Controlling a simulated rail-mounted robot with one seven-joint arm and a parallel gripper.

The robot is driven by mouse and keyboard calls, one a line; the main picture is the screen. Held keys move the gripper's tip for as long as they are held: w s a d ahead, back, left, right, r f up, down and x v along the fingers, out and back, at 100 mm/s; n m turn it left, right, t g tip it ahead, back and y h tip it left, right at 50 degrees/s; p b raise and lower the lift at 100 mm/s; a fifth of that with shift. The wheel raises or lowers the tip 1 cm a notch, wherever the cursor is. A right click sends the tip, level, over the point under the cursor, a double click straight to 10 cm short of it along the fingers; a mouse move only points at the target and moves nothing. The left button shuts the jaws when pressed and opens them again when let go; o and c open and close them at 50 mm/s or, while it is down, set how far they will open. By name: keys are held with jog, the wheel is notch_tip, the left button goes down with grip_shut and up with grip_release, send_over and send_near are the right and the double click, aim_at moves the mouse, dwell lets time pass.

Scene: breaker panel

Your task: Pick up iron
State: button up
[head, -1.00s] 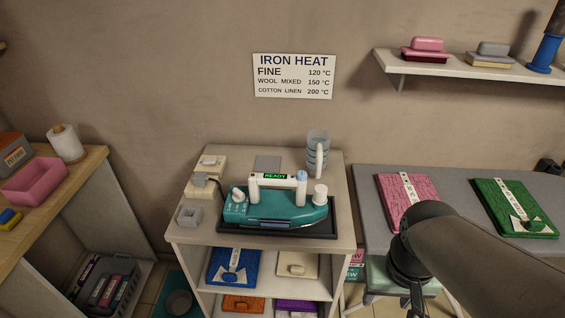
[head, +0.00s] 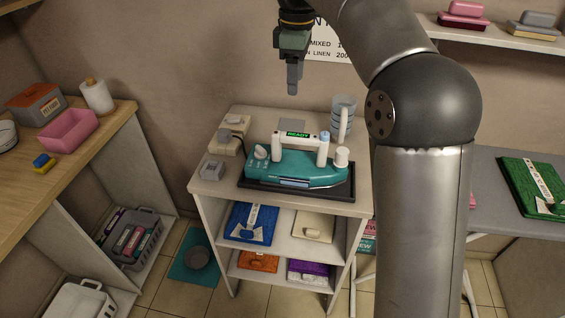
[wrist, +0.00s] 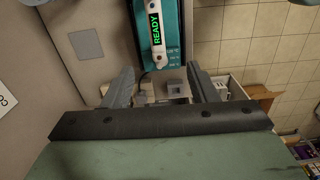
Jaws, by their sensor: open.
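The teal iron (head: 296,167) with a white handle and a green READY display rests on a dark tray (head: 262,190) on top of the small shelf unit. In the wrist view the iron (wrist: 171,30) is at the top centre, with its handle and display facing me. My gripper (head: 292,88) points down above the iron and toward the wall, well clear of it. In the wrist view my gripper's fingers (wrist: 163,83) are spread apart with nothing held between them. The arm does not hide the iron.
A clear cup (head: 342,112) stands behind the iron's right end. Folded cloths (head: 250,223) lie on the shelf below. A wooden counter (head: 113,117) stands left.

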send_near(292, 134)
jog(key=f, duration=0.5)
jog(key=shift+s, duration=0.2)
jog(key=shift+w+f, duration=0.15)
jog(key=shift+f, duration=2.45)
grip_shut()
jog(key=shift+w+r, duration=0.1)
jog(key=shift+r, duration=0.05)
